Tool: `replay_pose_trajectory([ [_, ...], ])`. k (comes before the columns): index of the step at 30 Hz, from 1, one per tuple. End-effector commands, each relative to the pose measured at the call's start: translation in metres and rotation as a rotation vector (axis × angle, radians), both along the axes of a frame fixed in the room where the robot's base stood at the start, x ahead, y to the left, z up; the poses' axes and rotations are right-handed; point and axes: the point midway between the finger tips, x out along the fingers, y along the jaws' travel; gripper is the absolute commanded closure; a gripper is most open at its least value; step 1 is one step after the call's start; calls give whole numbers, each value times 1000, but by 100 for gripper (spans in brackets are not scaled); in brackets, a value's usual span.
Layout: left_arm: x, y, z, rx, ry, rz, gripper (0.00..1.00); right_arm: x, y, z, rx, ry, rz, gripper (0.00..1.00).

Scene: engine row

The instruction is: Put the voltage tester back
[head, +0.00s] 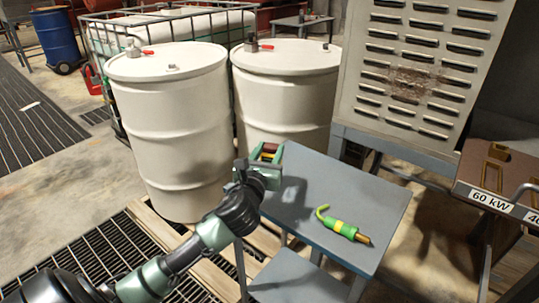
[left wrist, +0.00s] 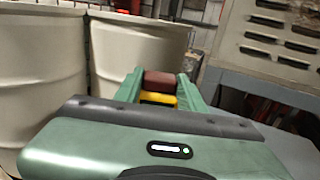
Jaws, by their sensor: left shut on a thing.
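My left gripper (head: 266,153) is shut on the voltage tester (head: 268,149), a small yellow and dark red thing. I hold it over the far left corner of the small grey-blue table (head: 322,182), near the white drums. In the left wrist view the dark red and yellow parts of the tester (left wrist: 159,88) show between the green fingers (left wrist: 158,90). The rest of it is hidden by the gripper body. My right gripper is in neither view.
Two white drums (head: 172,125) (head: 285,100) stand behind. A louvred cabinet (head: 420,70) and a labelled "60 kW" panel (head: 490,200) stand at the right.

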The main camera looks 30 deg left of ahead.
Motion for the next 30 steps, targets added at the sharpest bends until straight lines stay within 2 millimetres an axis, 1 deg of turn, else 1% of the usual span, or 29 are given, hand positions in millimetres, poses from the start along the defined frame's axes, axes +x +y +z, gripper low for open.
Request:
replay_pose_trajectory([
  [2,0,0,-5,1,-2,0,100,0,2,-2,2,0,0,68],
  [8,0,0,-4,2,-3,0,100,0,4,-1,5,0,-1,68],
  [12,0,0,-8,3,-2,0,100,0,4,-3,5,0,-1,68],
  [13,0,0,-8,1,-1,0,52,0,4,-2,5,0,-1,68],
  [14,0,0,-8,1,-1,0,44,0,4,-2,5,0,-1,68],
  [15,0,0,-8,1,-1,0,39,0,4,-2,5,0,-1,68],
  [23,0,0,-8,1,-1,0,39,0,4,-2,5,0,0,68],
  [26,0,0,-4,1,-2,0,39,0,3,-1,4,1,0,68],
  [29,-10,-3,-6,2,0,-2,39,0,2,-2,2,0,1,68],
  [30,-16,-5,-6,2,1,-2,39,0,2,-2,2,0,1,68],
])
